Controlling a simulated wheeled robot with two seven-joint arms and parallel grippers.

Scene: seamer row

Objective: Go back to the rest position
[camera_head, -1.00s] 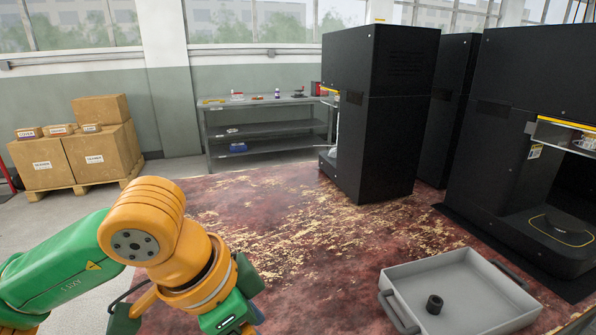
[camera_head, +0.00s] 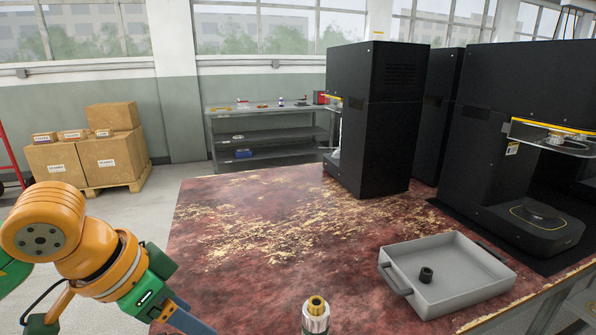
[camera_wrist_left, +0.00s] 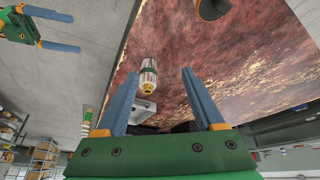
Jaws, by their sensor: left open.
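My left arm comes in from the left in the head view, and its gripper (camera_head: 188,318) is at the lower left edge, fingertips cut off by the frame. In the left wrist view the two blue fingers (camera_wrist_left: 160,72) are apart with nothing gripped between them. A pale cylinder with a green band and gold end (camera_wrist_left: 148,75) shows beyond the fingers. A like cylinder (camera_head: 316,316) shows at the bottom of the head view, partly cut off. My right gripper (camera_wrist_left: 68,30) is at the wrist view's upper left, its blue fingers apart and empty.
A grey tray (camera_head: 405,262) holding a black ring-like part (camera_head: 426,275) sits on the worn red table (camera_head: 215,225). Tall black machines (camera_head: 375,120) stand at the back and right. Shelves (camera_head: 265,138) and stacked cartons (camera_head: 110,155) are beyond. The table's left and middle are clear.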

